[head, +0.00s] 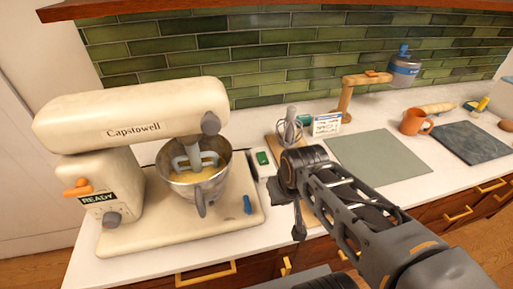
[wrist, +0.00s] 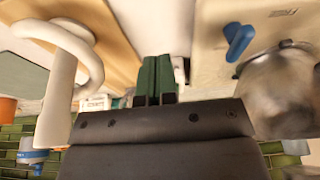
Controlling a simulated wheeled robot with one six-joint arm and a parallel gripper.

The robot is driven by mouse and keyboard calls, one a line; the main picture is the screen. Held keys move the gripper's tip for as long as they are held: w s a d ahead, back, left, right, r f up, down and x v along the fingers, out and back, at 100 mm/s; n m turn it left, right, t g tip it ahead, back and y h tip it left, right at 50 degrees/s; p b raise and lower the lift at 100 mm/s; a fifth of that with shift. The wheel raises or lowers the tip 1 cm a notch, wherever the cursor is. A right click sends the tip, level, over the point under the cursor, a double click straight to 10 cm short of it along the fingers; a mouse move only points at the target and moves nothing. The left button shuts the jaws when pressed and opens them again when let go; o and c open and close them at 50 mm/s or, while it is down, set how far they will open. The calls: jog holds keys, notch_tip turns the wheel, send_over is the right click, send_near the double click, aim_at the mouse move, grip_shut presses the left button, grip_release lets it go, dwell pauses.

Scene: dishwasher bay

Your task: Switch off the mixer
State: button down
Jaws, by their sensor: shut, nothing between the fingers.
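The cream mixer (head: 130,118) stands at the left of the counter, head down over a metal bowl (head: 203,187) with yellow contents. Its display (head: 97,199) reads READY, with an orange lever (head: 78,187) above and a grey knob (head: 112,219) below. A blue lever (head: 247,204) is on its base; it also shows in the wrist view (wrist: 238,40).
A whisk (head: 290,128) on a wooden board is behind my arm. A grey-green mat (head: 380,157), an orange mug (head: 414,121) and a dark board (head: 468,143) lie to the right. The green tiled wall (head: 250,50) closes the back.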

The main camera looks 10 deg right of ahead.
notch_tip(320, 180, up, 12)
jog(key=f+n+g+p, duration=0.1)
jog(key=n+g+p, duration=0.1)
jog(key=n, duration=1.6)
send_over(261, 154)
jog(key=s, duration=0.2)
jog(key=shift+r, duration=0.25)
jog(key=f, duration=0.4)
jog(key=w+f, duration=0.1)
jog(key=f, duration=0.4)
jog(key=f+p, duration=0.1)
jog(key=f, duration=0.4)
jog(key=shift+w, duration=0.35)
